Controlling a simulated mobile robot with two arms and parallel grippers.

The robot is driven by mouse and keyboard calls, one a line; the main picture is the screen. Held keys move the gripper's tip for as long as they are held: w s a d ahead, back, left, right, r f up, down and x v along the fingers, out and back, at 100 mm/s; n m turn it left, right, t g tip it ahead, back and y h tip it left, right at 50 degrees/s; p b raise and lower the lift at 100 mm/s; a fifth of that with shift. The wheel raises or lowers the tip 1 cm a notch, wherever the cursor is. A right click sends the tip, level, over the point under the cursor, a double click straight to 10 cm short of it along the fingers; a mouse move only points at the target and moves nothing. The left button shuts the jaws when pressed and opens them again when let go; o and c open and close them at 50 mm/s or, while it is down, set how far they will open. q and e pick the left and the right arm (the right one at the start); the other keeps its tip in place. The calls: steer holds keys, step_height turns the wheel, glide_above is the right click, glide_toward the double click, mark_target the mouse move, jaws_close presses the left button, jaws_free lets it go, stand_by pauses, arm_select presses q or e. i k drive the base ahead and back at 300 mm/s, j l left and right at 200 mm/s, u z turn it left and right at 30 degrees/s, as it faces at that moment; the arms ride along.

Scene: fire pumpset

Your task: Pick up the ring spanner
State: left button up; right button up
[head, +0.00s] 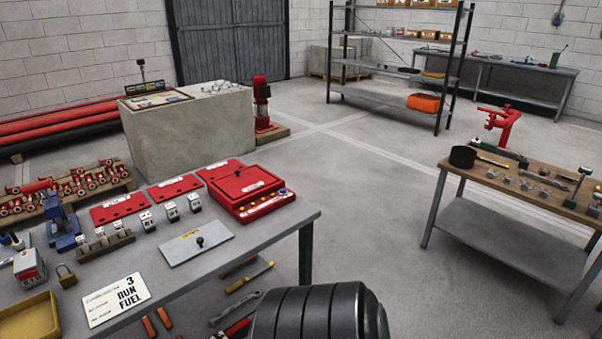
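A grey spanner-like tool (235,308) lies low beside the front edge of the near grey table, partly cut off by my dark arm part at the bottom of the head view. It may be the ring spanner, but its ends are too small to tell. More small metal tools (527,183) lie on the wooden workbench at right, also too small to identify for certain. Neither of my grippers is in view, so nothing shows of what they hold.
The near grey table (262,238) carries a red case (246,190), red plates, a grey plate, a sign (115,300) and a yellow tray (28,318). A yellow-handled tool (249,278) lies below its edge. Clear floor (385,200) separates it from the workbench (480,187).

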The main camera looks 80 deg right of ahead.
mark_target(212, 321)
steer(key=z, duration=0.5)
steer(key=k+j+z, duration=0.1)
steer(key=z, duration=0.9)
steer(key=k+z, duration=0.1)
steer(key=z, duration=0.4)
steer(key=i+l, duration=0.3)
